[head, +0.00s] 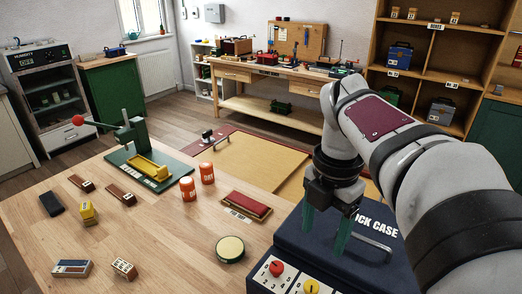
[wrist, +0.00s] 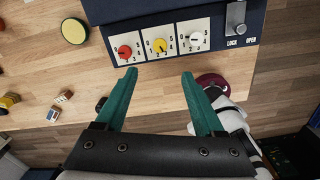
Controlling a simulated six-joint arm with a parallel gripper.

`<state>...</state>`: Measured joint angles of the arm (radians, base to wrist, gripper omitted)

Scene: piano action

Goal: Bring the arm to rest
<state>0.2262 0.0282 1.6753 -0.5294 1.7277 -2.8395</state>
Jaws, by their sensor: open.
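My arm reaches in from the right of the head view. My gripper (head: 325,232) points down above the dark blue lock case (head: 300,238), at the table's right front. In the wrist view my gripper (wrist: 158,76) has its two teal fingers spread wide, with nothing between them but bare wood. The case's panel carries a red dial (wrist: 125,52), a yellow dial (wrist: 160,46) and a white dial (wrist: 196,38). A grey latch (wrist: 236,18) sits at its LOCK mark side. The arm partly hides the case's lettering and handle in the head view.
On the wooden table (head: 165,250) stand a green press (head: 150,165), two orange cans (head: 188,188), a red pad (head: 246,206), a round yellow-topped tin (head: 230,249) and several small blocks. A workbench (head: 270,75) and shelves stand behind. The table's front middle is clear.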

